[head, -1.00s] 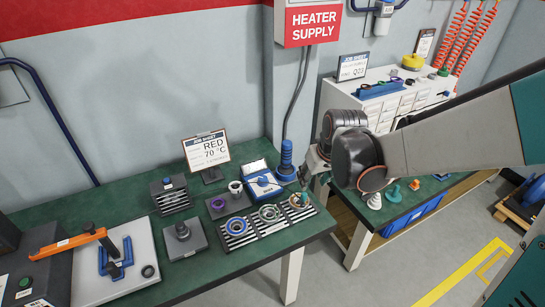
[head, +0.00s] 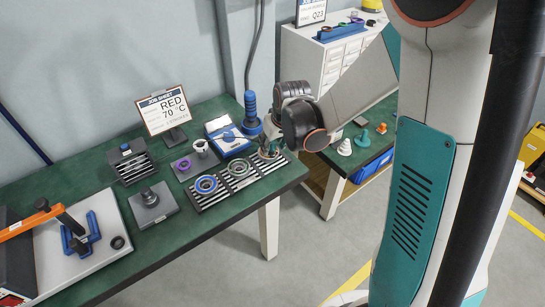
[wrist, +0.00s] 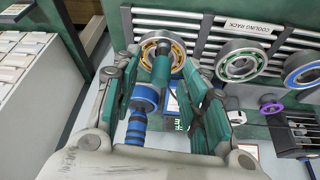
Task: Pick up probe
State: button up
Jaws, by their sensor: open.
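A teal cylinder (wrist: 161,68), apparently the probe, stands at the yellow-caged bearing (wrist: 163,50) at one end of the cooling rack in the wrist view. My gripper (wrist: 160,80) is open, with its green-padded fingers on either side of the cylinder. I see gaps beside it, so it is not clamped. In the head view my gripper (head: 266,142) is low over the rack's right-hand end, and it mostly hides the probe there. The cylinder's lower end is not clear.
The blue ribbed post (head: 251,112) stands close behind my gripper. Bearings with green (wrist: 238,62) and blue (wrist: 305,70) rings lie along the rack. A job sheet (head: 163,108) stands behind. The table's right edge is close.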

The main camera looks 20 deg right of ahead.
jog(key=shift+w+f, duration=0.25)
jog(key=shift+f, duration=0.3)
grip_shut()
jog(key=shift+r, duration=0.2)
notch_tip(320, 180, up, 20)
jog(key=p, duration=0.7)
jog(key=shift+f, duration=0.15)
